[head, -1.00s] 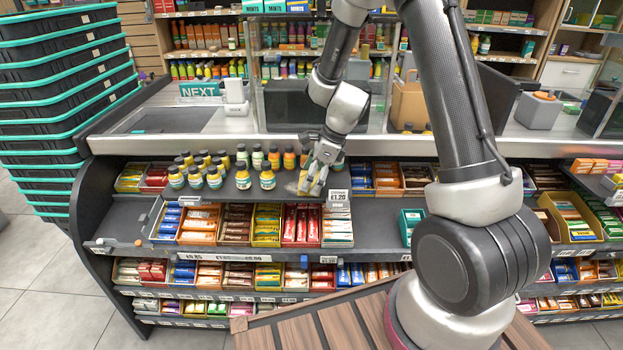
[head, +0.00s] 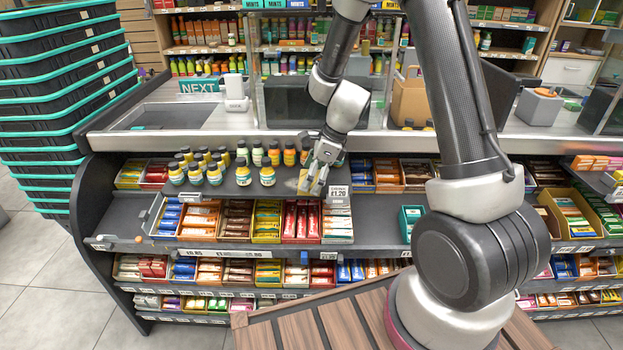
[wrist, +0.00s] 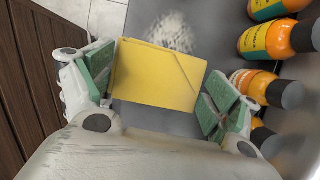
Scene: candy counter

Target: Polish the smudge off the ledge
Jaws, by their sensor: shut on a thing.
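My gripper (head: 311,186) is at the right end of the dark ledge (head: 228,186), low over its surface. In the wrist view its green-padded fingers (wrist: 158,92) are shut on a yellow cloth or sponge (wrist: 157,78), which lies flat over the ledge. A pale, speckled smudge (wrist: 172,33) shows on the ledge just beyond the yellow piece's far edge.
Small bottles with yellow, green and orange labels (head: 267,175) stand on the ledge left of and behind my gripper. Orange bottles (wrist: 267,85) are close on the right in the wrist view. Candy boxes (head: 302,222) fill the shelf below.

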